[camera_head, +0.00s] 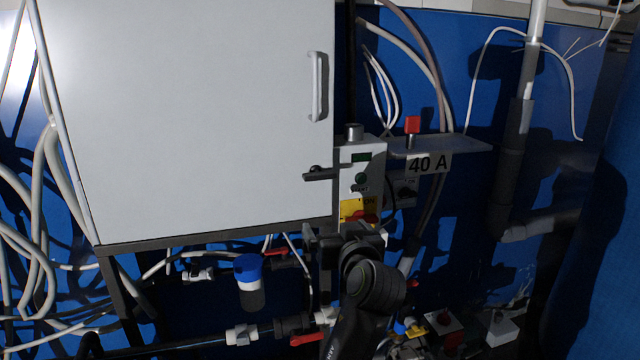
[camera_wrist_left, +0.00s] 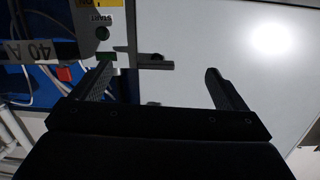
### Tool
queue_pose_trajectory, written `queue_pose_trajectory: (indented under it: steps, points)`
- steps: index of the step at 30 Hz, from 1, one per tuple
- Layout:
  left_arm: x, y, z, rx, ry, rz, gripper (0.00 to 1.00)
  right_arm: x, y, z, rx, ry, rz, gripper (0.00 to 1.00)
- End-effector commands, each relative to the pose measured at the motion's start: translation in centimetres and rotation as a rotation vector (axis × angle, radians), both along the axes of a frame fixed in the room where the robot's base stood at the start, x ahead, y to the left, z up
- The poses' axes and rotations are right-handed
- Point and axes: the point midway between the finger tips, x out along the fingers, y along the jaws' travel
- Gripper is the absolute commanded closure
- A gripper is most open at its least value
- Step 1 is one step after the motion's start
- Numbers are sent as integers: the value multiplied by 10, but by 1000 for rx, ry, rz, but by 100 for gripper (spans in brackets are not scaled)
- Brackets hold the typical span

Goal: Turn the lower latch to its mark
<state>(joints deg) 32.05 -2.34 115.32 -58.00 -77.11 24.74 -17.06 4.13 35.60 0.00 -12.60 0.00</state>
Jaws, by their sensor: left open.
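The lower latch (camera_head: 320,174) is a dark handle at the lower right edge of the pale cabinet door (camera_head: 190,110), beside the control box. In the head view it lies about level, pointing left. It also shows in the left wrist view (camera_wrist_left: 155,65), between the fingers in the picture and apart from both. My left gripper (camera_head: 345,236) is open and empty, below the latch and in front of the control box's lower part. I cannot make out the latch's mark. My right gripper is not in view.
The control box (camera_head: 361,162) has green parts and a yellow label. A shelf (camera_head: 455,146) with a "40 A" sign and a red-topped part (camera_head: 412,125) stands to its right. Pipes and a blue-capped filter (camera_head: 250,280) are below. Cables hang at left.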

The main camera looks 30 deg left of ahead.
Motion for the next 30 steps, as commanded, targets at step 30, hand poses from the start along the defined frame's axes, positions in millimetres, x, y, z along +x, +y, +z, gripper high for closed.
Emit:
queue_pose_trajectory:
  steps: [30]
  points:
    - [94, 89, 56, 37, -111, 40, 5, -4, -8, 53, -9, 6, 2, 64]
